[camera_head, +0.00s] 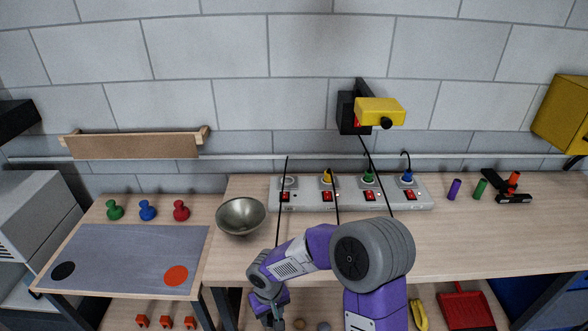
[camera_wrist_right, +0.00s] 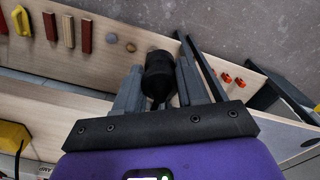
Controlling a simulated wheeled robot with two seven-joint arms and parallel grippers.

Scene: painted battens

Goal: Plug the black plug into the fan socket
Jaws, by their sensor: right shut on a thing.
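A long grey power strip (camera_head: 310,204) with red switches lies at the back of the table. Yellow (camera_head: 327,176), green (camera_head: 369,176) and blue (camera_head: 407,177) plugs sit in it. The leftmost socket (camera_head: 290,183) looks empty, with a thin black line crossing near it. I cannot read which socket is the fan's. My right gripper (camera_head: 274,318) is low in front of the table's front edge, far from the strip. In the right wrist view, its fingers (camera_wrist_right: 160,70) are shut on a black plug (camera_wrist_right: 158,76). My left gripper is not in view.
A metal bowl (camera_head: 241,215) stands left of the strip. Purple (camera_head: 454,189) and green (camera_head: 479,188) cylinders stand to the right. A yellow and black device (camera_head: 380,111) is above the strip. Several loose things lie below the table. The table front is mostly clear.

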